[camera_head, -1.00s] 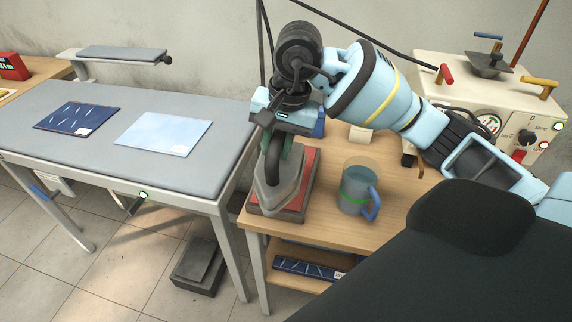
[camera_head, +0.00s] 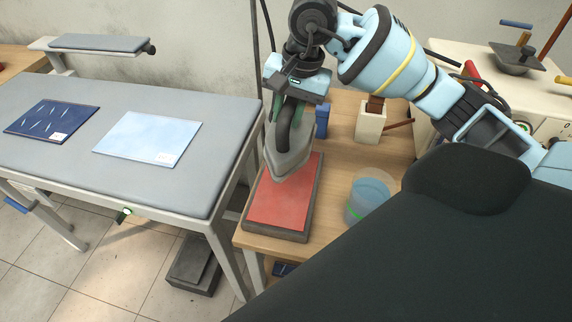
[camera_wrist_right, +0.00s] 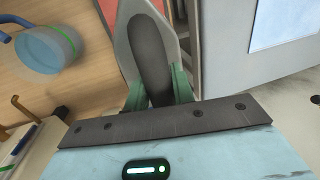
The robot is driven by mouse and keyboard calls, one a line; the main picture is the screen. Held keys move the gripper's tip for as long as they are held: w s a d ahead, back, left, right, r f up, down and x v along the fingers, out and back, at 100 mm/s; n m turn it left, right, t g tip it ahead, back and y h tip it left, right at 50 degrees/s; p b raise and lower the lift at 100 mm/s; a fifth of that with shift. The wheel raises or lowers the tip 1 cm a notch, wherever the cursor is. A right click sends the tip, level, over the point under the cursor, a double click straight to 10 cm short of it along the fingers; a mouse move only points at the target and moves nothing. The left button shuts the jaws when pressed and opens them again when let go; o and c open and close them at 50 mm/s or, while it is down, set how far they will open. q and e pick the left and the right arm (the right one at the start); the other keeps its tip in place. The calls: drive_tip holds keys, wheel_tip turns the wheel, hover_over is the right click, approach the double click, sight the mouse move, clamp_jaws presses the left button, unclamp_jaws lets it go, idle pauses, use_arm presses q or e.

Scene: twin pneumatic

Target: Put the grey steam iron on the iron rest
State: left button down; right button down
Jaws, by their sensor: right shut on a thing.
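The grey steam iron (camera_head: 296,158) has a dark handle and points its tip toward the near side. My right gripper (camera_head: 290,112) is shut on the handle from above; in the right wrist view the dark handle of the iron (camera_wrist_right: 150,50) sits between the green fingers of the gripper (camera_wrist_right: 159,95). The iron rest (camera_head: 282,206) is a red pad in a dark frame on the wooden table. The iron is over the rest's far end, and the near part of the pad is bare. Whether the iron touches the pad is hard to tell. My left gripper is out of view.
A clear beaker with a green band (camera_head: 369,196) stands right of the rest. A pale block holder (camera_head: 371,124) and a blue object (camera_head: 322,120) are behind. The grey ironing table (camera_head: 205,95) at left carries a dark blue cloth (camera_head: 50,121) and a light blue cloth (camera_head: 148,138).

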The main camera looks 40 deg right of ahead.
sight(299, 134)
drive_tip(key=shift+f, duration=4.7)
drive_tip(key=shift+f, duration=0.15)
drive_tip(key=c, duration=1.2)
unclamp_jaws()
drive_tip(key=shift+s+f, duration=0.15)
drive_tip(key=r, duration=0.4)
drive_tip(key=s+d+r, duration=0.1)
drive_tip(key=r, duration=0.7)
drive_tip(key=shift+s+d, duration=0.25)
drive_tip(key=shift+s, duration=0.1)
